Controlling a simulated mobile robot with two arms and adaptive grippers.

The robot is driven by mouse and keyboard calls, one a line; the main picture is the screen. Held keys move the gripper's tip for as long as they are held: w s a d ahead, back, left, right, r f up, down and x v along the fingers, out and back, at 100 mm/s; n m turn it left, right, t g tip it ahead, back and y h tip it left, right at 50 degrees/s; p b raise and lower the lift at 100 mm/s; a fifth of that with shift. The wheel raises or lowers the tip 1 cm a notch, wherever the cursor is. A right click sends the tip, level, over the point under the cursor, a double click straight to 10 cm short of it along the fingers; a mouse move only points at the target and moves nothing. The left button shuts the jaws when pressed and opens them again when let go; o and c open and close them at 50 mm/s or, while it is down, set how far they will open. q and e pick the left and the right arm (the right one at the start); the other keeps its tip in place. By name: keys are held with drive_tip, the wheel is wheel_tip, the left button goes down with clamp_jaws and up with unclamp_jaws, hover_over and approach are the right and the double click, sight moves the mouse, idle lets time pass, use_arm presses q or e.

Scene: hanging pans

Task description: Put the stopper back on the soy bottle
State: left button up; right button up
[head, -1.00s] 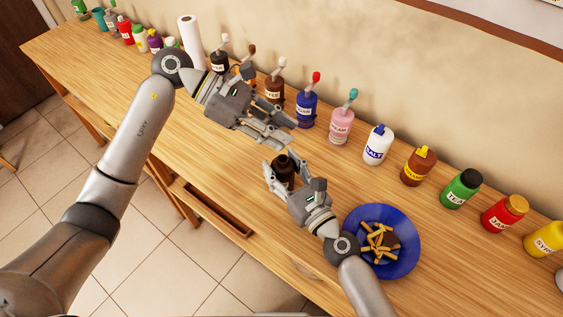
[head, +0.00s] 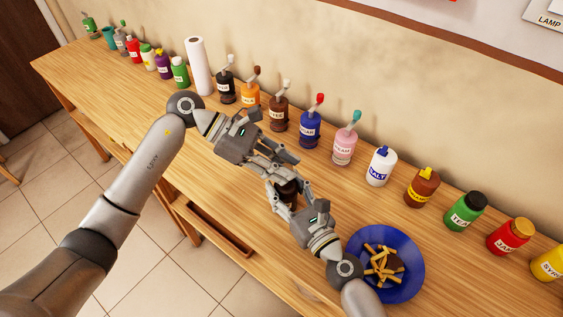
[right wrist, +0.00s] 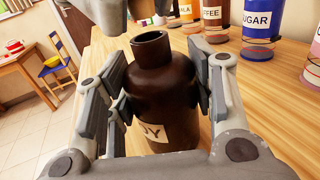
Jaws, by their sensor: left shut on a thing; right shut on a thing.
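The soy bottle (right wrist: 160,85) is dark brown, with an open, bare neck in the right wrist view. It stands upright between the fingers of my right gripper (right wrist: 160,95), which is shut on its body. In the head view the bottle (head: 287,188) is partly hidden by both grippers. My left gripper (head: 279,168) is shut just above and beside the bottle's neck, its fingers pointing right. The stopper in it is hidden in the head view. Parts of the left gripper show at the top of the right wrist view, apart from the neck.
A row of labelled bottles, including sugar (head: 310,130), cream (head: 344,148) and salt (head: 380,167), lines the wall. A blue plate (head: 412,262) of fries lies right of my right gripper. A paper roll (head: 196,66) stands farther left. Bare wood (head: 110,90) lies at the left.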

use_arm(q)
drive_tip(key=shift+f, duration=0.55)
drive_tip(key=shift+f, duration=0.6)
drive_tip(key=o, duration=0.7)
drive_tip(key=shift+o, duration=0.2)
drive_tip(key=shift+a, duration=0.1)
drive_tip(key=v, duration=1.2)
